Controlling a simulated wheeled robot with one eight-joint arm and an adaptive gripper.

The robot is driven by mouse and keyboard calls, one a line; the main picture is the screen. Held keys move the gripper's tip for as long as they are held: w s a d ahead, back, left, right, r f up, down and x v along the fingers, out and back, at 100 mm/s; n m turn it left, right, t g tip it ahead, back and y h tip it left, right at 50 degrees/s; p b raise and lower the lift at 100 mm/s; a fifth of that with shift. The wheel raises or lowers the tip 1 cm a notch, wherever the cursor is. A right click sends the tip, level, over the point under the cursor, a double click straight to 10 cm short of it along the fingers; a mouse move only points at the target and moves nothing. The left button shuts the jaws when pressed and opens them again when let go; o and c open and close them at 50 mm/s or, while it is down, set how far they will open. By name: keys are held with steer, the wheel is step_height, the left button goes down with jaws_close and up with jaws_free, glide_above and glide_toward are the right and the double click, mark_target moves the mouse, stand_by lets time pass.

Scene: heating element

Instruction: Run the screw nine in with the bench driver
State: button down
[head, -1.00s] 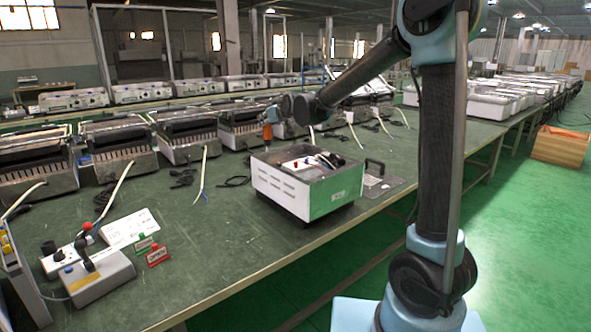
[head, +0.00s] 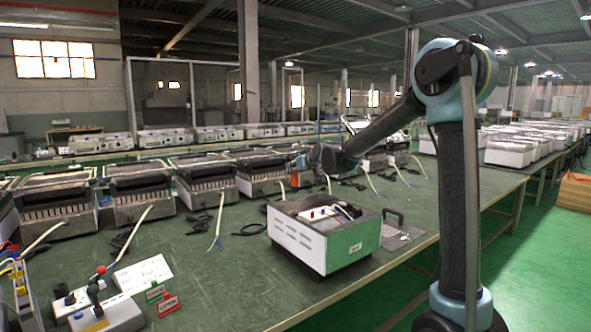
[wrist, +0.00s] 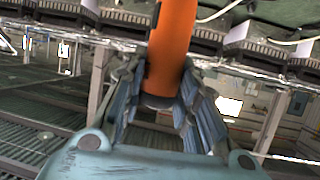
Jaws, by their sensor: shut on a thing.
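My gripper (head: 303,165) is shut on an orange cylindrical tool, which I take to be the bench driver; its orange body (wrist: 172,45) stands between the ribbed blue-grey fingers in the wrist view. The tip of the tool is out of the wrist view. In the head view my gripper is over the bench, behind the white open-topped heater housing (head: 338,253) and apart from it. Small red parts and a dark part lie inside the housing. Screw nine cannot be made out in either view.
The green bench (head: 215,275) has bare surface left of the housing. Several heaters (head: 205,180) with loose cables line the back. A control box (head: 108,315), a white card (head: 142,273) and small green and red signs are at the front left. A handled plate (head: 400,235) lies right of the housing.

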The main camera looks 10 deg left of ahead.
mark_target(296, 179)
steer(key=shift+f, duration=1.9)
steer(key=shift+s+f, duration=0.1)
steer(key=shift+f, duration=0.6)
stand_by(1.0)
steer(key=shift+r, duration=2.5)
